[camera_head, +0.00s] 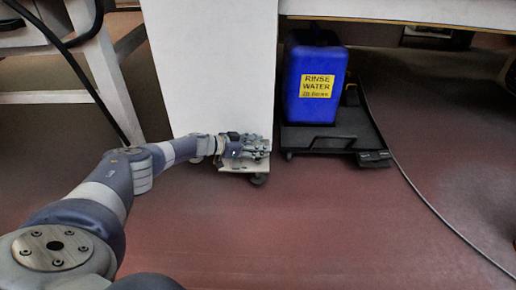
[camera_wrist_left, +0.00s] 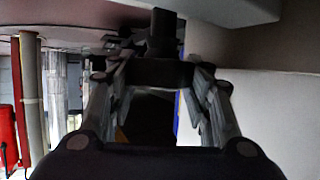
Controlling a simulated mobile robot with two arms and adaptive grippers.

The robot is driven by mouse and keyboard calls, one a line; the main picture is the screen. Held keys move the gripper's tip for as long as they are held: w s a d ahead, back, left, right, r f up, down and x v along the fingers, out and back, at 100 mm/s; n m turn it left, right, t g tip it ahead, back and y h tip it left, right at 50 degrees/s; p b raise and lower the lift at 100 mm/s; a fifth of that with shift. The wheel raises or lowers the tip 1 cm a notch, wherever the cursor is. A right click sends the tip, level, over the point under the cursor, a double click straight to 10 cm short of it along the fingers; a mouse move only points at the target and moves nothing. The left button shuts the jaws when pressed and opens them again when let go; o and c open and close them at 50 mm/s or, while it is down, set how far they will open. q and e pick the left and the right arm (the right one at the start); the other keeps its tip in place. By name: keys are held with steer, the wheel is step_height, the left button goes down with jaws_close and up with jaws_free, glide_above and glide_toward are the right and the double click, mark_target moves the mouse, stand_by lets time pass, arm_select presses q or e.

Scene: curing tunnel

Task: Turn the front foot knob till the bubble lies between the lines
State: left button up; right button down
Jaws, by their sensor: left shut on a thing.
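My left arm reaches in from the left, and my left gripper (camera_head: 257,149) is at the bottom right corner of a white upright panel (camera_head: 208,70). In the left wrist view, the gripper (camera_wrist_left: 163,75) is shut on a dark knob (camera_wrist_left: 162,73) with a dark stem. In the head view the fingers hide the knob. Just below them show a pale plate (camera_head: 232,168) and a dark round foot (camera_head: 259,180) at the floor. I see no bubble or lines in either view. My right gripper is not in view.
A blue rinse water container (camera_head: 313,62) with a yellow label stands on a black wheeled tray (camera_head: 325,142) just right of the gripper. A dark cable (camera_head: 412,182) runs along the floor at right. A white frame (camera_head: 106,80) stands at left. The red-brown floor in front is clear.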

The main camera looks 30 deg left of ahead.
arm_select(q)
steer(key=shift+a, duration=0.1)
steer(key=o, duration=1.1)
steer(key=v, duration=1.1)
steer(key=shift+s+r, duration=0.15)
steer(key=shift+s, duration=0.25)
